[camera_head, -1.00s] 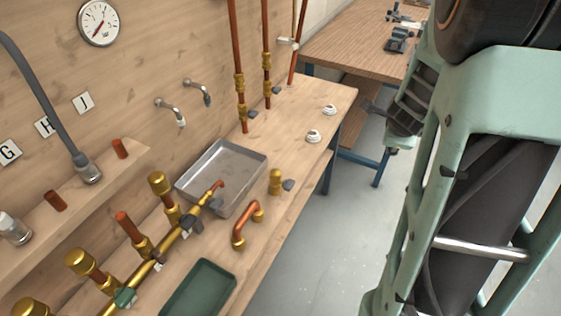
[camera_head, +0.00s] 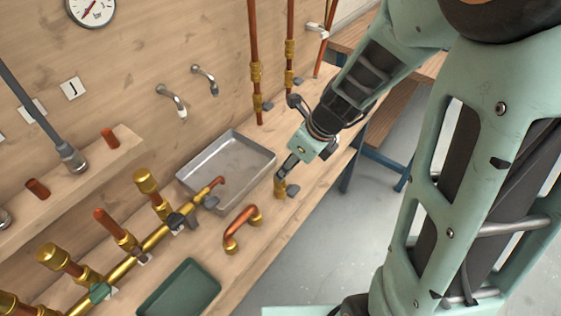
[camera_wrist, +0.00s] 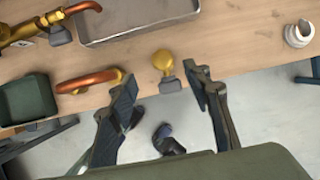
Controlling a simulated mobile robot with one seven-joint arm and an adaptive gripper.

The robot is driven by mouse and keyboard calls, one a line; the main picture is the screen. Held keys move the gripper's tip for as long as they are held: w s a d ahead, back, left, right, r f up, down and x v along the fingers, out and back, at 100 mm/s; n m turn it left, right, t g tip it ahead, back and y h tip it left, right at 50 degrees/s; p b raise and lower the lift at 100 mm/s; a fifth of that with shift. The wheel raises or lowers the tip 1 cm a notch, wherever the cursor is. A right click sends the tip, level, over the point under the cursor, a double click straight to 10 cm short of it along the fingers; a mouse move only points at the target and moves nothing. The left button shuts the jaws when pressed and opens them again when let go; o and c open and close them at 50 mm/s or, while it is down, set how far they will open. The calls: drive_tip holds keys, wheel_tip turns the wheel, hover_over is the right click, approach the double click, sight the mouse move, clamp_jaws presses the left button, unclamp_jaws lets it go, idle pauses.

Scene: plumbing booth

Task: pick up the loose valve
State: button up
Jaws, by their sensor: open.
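The loose valve (camera_head: 280,187) is a small brass fitting with a grey lever, standing near the front edge of the wooden bench. It also shows in the wrist view (camera_wrist: 163,62), brass end up and grey lever towards me. My gripper (camera_wrist: 160,78) is open and empty. In the wrist view its two dark fingers lie either side of the valve's line, with the valve just beyond the fingertips. In the head view one finger overlaps the valve's top; I cannot tell whether they touch.
A bent copper pipe (camera_head: 240,222) with brass ends lies left of the valve. A metal tray (camera_head: 228,166) is behind it, and a green tray (camera_head: 180,290) is at the front. A brass manifold (camera_head: 150,243) runs left. A white round fitting (camera_wrist: 298,34) stands to the right.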

sight(282, 186)
drive_tip(key=b+x, duration=0.1)
drive_tip(key=x, duration=0.3)
drive_tip(key=b+x, duration=0.1)
drive_tip(key=x, duration=0.3)
drive_tip(key=shift+w, duration=0.25)
clamp_jaws()
